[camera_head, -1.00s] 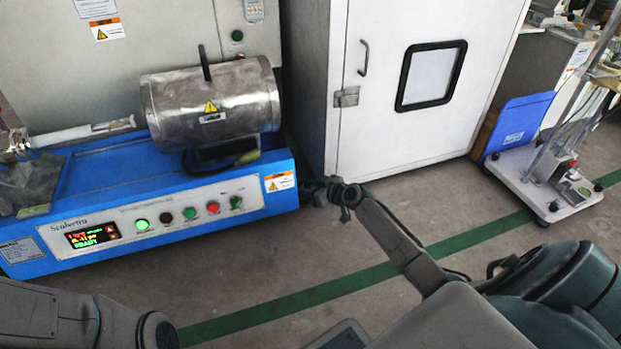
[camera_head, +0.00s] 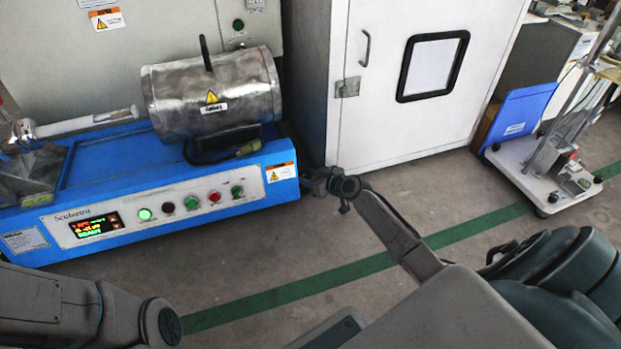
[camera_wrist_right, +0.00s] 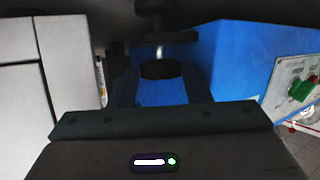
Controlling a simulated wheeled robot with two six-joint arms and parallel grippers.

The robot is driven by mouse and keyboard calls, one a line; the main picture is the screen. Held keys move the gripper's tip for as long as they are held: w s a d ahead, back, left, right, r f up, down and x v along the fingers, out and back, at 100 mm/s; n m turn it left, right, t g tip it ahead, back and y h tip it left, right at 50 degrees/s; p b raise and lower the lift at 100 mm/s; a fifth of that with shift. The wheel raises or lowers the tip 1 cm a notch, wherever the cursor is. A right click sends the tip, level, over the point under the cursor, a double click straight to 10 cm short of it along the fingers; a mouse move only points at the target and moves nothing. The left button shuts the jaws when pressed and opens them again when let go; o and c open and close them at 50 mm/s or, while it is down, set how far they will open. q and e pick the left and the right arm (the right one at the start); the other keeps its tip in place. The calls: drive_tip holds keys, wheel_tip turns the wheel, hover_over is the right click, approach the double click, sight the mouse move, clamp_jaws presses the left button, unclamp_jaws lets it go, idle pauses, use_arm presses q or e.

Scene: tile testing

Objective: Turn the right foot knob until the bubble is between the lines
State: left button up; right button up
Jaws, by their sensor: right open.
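The blue machine (camera_head: 170,222) stands at the left of the head view, with a metal cylinder (camera_head: 215,92) on top. My right gripper (camera_head: 322,183) is by its lower right corner. In the right wrist view the open right gripper (camera_wrist_right: 160,84) has a dark finger on each side of a black round knob (camera_wrist_right: 160,69). A short bright stem shows above this knob, under a dark flange. I cannot tell whether the fingers touch the knob. I cannot make out a bubble or its lines. My left arm shows at the bottom left, but its gripper is out of view.
A white cabinet (camera_head: 400,125) with a window stands close to the right of the machine. A wheeled cart (camera_head: 545,185) stands farther right. Grey floor with a green stripe (camera_head: 300,289) is open in front. Buttons sit on the machine's front panel (camera_head: 175,205).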

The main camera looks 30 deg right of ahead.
drive_tip(key=n+y+b, duration=0.1)
drive_tip(key=b, duration=0.1)
drive_tip(key=n+g+y+b, duration=0.1)
drive_tip(key=b, duration=0.1)
drive_tip(key=n+y+b, duration=0.1)
drive_tip(key=b, duration=0.1)
drive_tip(key=shift+w+d+f+n+g+y, duration=0.1)
drive_tip(key=shift+d+f+n+g+y, duration=0.2)
drive_tip(key=shift+y, duration=0.1)
drive_tip(key=r+p+v, duration=0.1)
drive_tip(key=p+v, duration=0.6)
drive_tip(key=v, duration=0.5)
drive_tip(key=s+r+m+g+h+p, duration=0.2)
drive_tip(key=s+p, duration=0.7)
drive_tip(key=p, duration=1)
drive_tip(key=s+r+m+g+h+p, duration=0.2)
drive_tip(key=s+p, duration=0.8)
drive_tip(key=p, duration=0.8)
drive_tip(key=shift+s+a+r+m+g+h+p, duration=0.25)
drive_tip(key=shift+a+m+g+h+p, duration=0.2)
drive_tip(key=shift+m+g+h, duration=0.45)
